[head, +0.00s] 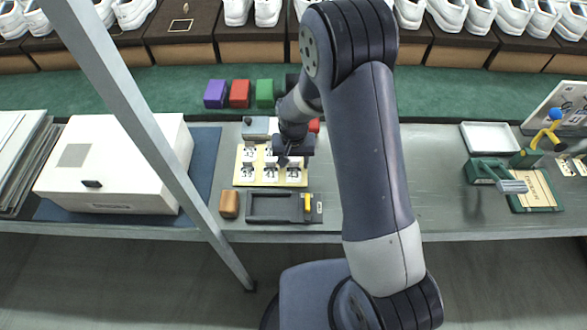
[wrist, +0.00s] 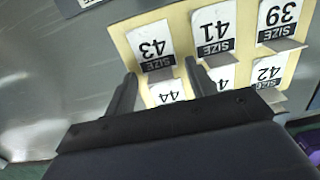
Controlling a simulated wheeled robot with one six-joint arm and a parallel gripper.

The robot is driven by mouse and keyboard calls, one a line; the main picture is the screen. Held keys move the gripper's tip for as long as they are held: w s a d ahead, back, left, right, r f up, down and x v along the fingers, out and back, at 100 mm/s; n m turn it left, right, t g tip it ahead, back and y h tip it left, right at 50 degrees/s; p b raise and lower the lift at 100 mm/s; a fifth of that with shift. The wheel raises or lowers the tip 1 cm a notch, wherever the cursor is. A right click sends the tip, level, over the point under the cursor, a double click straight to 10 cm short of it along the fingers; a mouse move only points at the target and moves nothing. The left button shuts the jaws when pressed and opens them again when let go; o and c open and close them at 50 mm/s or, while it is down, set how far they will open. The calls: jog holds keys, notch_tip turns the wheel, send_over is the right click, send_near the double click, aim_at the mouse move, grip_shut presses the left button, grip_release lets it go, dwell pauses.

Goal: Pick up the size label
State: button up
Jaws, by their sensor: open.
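Several white size labels with black bands stand in rows on a cream board on the bench; the board shows in the head view (head: 239,172) and the wrist view (wrist: 127,45). In the wrist view I read label 43 (wrist: 150,42), label 41 (wrist: 212,28), label 39 (wrist: 278,18), label 42 (wrist: 268,70) and label 44 (wrist: 165,92). The number on one label between 44 and 42 is partly hidden. My gripper (wrist: 160,70) is open and empty, its fingertips near the lower edge of label 43, label 44 between the fingers. In the head view my gripper (head: 284,160) is over the board.
A dark tray (head: 272,218) and a brown block (head: 229,204) lie in front of the board. A white box (head: 110,160) stands left. Purple (head: 215,94), red (head: 240,94) and green (head: 264,94) blocks sit behind. The bench right of my arm has free room.

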aim_at(294, 167)
jog(key=shift+f, duration=0.15)
jog(key=c, duration=1)
jog(key=shift+c, duration=0.2)
notch_tip(294, 167, up, 10)
jog(key=b, duration=0.1)
